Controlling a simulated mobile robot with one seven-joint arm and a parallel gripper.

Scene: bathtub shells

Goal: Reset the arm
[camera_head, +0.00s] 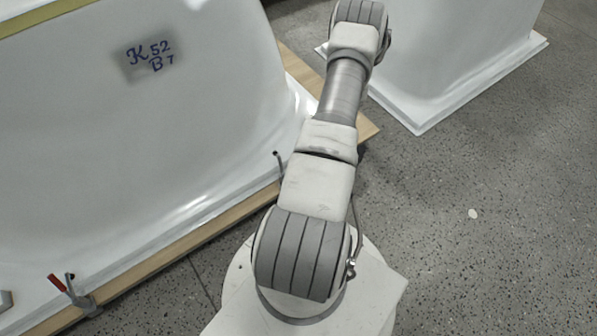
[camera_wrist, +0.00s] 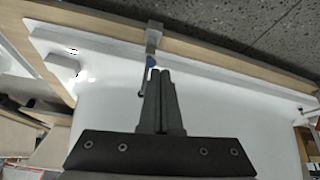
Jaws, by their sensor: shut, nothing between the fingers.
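My arm stretches forward from my base in the head view, between two white bathtub shells. The near shell (camera_head: 130,130) fills the left side and has the marking "K 52 B7" (camera_head: 153,56) on its wall. The other shell (camera_head: 440,50) stands at the upper right. My gripper is out of sight in the head view. In the wrist view my gripper (camera_wrist: 160,74) shows with its two dark fingers shut together and nothing between them. Behind the fingertips are a white shell surface (camera_wrist: 110,95) and a clamp (camera_wrist: 153,40) on a wooden edge.
A wooden board (camera_head: 190,228) runs under the near shell. A clamp with a red handle (camera_head: 70,292) sits on it at the lower left. The speckled grey floor (camera_head: 480,250) is open at the right, with a small pale spot (camera_head: 473,213) on it.

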